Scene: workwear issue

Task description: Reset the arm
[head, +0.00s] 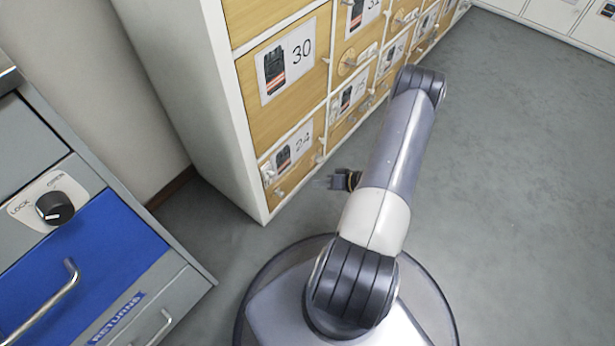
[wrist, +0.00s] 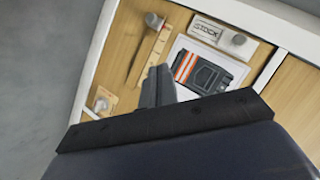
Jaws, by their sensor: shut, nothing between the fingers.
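My gripper (head: 328,182) shows small in the head view, low in front of the bottom drawers of a locker cabinet and partly hidden behind my arm. In the wrist view my gripper (wrist: 158,84) has its fingers together with nothing held between them. It points at a wooden drawer front (wrist: 125,38) with a knob, a picture label (wrist: 207,72) of a dark device with red stripes, and a small plate reading STOCK (wrist: 207,30). I cannot tell whether the fingertips touch the front.
The locker cabinet (head: 185,80) has wooden doors labelled 30 (head: 288,60) and 24 (head: 292,152). At left stands a grey unit with a LOCK/OPEN knob (head: 55,208), a blue drawer (head: 90,262) and a RETURNS label (head: 117,305). Grey floor (head: 510,190) is clear at right.

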